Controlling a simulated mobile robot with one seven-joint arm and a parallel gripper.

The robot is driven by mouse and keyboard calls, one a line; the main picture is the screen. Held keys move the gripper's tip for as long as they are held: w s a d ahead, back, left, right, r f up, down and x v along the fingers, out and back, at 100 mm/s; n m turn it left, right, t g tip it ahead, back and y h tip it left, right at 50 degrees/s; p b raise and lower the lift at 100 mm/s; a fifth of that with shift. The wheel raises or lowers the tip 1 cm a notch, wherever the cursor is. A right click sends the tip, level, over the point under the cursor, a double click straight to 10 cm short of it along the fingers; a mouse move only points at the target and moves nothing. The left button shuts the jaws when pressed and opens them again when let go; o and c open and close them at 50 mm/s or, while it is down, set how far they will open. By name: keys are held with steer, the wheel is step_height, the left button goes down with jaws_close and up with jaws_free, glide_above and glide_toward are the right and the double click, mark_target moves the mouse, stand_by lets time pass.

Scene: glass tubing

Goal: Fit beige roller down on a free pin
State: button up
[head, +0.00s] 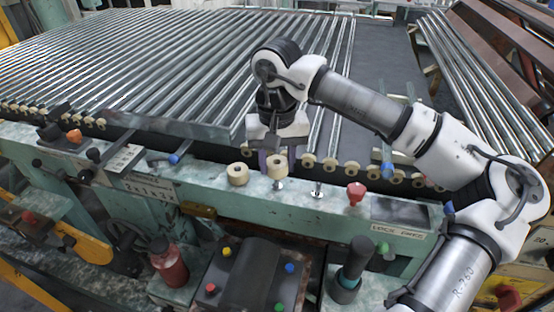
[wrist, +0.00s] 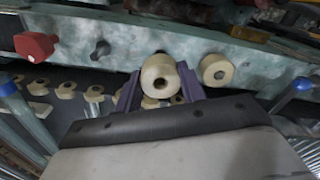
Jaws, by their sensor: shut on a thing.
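My gripper (head: 268,157) is shut on a beige roller (head: 277,168), held over the green ledge at the front of the roller bed. In the wrist view the held roller (wrist: 158,78) sits between the two purple fingers, its end with the hole facing the camera. A metal pin (head: 279,185) shows just below the held roller; I cannot tell whether they touch. A bare pin (head: 317,190) stands to its right, and a dark pin shows in the wrist view (wrist: 100,49). A second beige roller (head: 238,174) stands on the ledge to the left, apart from the held one.
A red knob (head: 356,192) stands on the ledge right of the bare pin. Blue-tipped rods (head: 387,168) and a row of small beige rollers (head: 350,167) line the bed's edge behind. A control box with coloured buttons (head: 252,275) is in front, below.

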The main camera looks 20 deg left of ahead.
mark_target(277, 175)
steer(key=shift+f+b, duration=1.8)
steer(key=shift+f, duration=0.35)
steer(key=o, duration=1)
steer(key=shift+o, duration=0.2)
steer(key=shift+r, duration=0.1)
step_height(277, 175, up, 14)
